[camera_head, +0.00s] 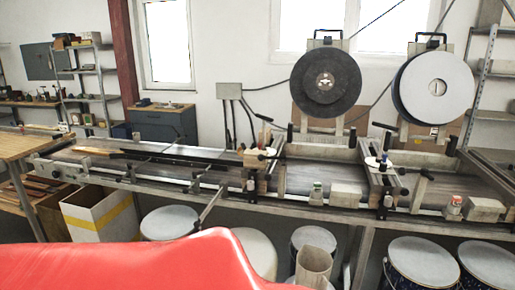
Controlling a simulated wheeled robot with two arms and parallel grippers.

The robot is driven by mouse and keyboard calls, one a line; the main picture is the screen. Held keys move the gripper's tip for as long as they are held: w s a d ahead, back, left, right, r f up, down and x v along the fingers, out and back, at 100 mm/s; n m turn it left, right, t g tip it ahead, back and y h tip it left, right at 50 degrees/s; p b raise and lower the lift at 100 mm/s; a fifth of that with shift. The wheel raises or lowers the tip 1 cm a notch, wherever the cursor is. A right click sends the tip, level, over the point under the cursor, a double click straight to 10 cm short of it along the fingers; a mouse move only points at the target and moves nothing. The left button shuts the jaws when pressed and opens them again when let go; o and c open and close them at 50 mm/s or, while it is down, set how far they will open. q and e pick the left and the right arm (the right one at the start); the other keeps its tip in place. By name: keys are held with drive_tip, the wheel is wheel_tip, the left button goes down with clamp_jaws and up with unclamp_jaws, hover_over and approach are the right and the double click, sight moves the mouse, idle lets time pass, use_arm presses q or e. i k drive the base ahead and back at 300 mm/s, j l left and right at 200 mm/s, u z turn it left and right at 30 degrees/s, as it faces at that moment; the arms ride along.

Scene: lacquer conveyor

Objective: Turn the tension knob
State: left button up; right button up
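The lacquer conveyor (300,178) is a long grey machine bench running across the middle of the camera_head view. Several dark knobs and handles sit on its two cross stations, the left station (262,160) and the right station (378,166). A dark knob (388,201) is on the front of the right station, and a similar one (251,185) is on the front of the left station. I cannot tell which is the tension knob. Neither of my grippers shows in this view.
A black reel (326,82) and a pale reel (435,88) stand behind the conveyor. Lidded drums (420,262) and an open carton (100,214) stand below its front edge. A wooden table (22,146) is at the far left.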

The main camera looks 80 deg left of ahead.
sight(55, 174)
drive_tip(key=u, duration=4.2)
drive_tip(key=i+j+z, duration=0.1)
drive_tip(key=i+j, duration=0.15)
drive_tip(key=i, duration=0.2)
drive_tip(key=i+j+z, duration=0.1)
drive_tip(key=i+j, duration=0.15)
drive_tip(key=i, duration=0.2)
drive_tip(key=i+j+z, duration=0.1)
drive_tip(key=i+j, duration=0.2)
drive_tip(key=i, duration=0.15)
